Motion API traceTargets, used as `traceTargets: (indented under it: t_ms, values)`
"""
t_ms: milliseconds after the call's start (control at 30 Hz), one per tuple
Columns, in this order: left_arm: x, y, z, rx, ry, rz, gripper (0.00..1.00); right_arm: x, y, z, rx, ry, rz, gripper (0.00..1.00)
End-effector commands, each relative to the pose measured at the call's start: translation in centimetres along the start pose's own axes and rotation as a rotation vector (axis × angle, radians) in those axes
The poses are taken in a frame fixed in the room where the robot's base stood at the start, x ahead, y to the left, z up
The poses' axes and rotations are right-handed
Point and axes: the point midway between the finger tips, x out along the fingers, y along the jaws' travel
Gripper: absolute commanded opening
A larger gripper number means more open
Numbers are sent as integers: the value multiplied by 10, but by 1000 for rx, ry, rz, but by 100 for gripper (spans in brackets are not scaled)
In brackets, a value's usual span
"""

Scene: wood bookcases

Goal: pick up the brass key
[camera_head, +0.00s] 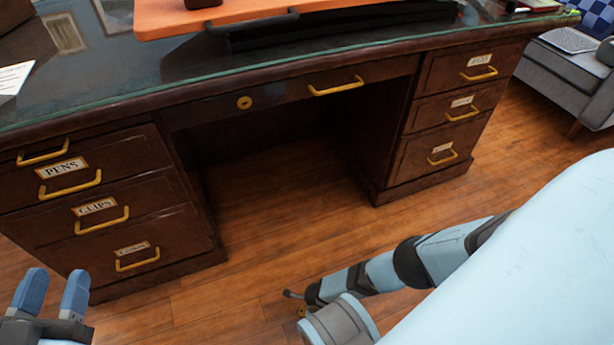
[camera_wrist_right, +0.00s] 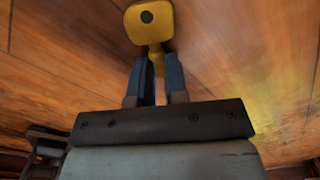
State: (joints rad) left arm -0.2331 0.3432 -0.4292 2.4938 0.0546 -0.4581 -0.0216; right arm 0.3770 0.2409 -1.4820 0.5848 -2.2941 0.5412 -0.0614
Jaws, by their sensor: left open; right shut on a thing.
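The brass key (camera_wrist_right: 149,22) shows in the right wrist view as a yellow, rounded-square head with a dark hole. My right gripper (camera_wrist_right: 158,62) is shut on it, with its two blue fingers on either side of the part below the head. Wooden floor is behind the key; its height above the floor is hard to tell. My left gripper (camera_head: 54,292) is open and empty at the lower left, in front of the desk's left drawers.
A dark wood desk (camera_head: 180,92) with a glass top stands ahead, with labelled drawers on both sides. An orange board (camera_head: 230,12) lies on top. A grey sofa (camera_head: 570,75) is at the right. Floor under the desk is clear.

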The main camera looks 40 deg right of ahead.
Motion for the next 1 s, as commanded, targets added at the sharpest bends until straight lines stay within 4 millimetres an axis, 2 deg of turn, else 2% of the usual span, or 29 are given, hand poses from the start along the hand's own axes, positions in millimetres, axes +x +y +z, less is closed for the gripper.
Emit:
traceTargets:
  t_ms: [167, 367, 500, 667, 733, 900, 1000]
  values:
    - [0, 0, -2, -3, -2, 1, 43, -3, 0, 0, 0, 0, 0, 0]
    - [1, 0, -10, -49, -28, 7, 43, -20, -1, 0, 0, 0, 0, 0]
    - [-6, 14, -6, -197, -111, 7, 43, -46, 0, 0, 0, -1, 0, 0]
    - [-13, 27, -15, -358, -183, 8, 43, -86, -1, 0, 0, 0, 0, 0]
    - [-15, 30, -23, -406, -187, 1, 43, -104, 0, 0, -2, -1, 0, 0]
    - [-12, 17, -69, -386, -23, -44, 43, -146, -1, 0, -1, -1, 0, 0]
    - [-12, 12, -90, -377, 52, -63, 43, -168, 0, 0, -1, -1, 1, 0]
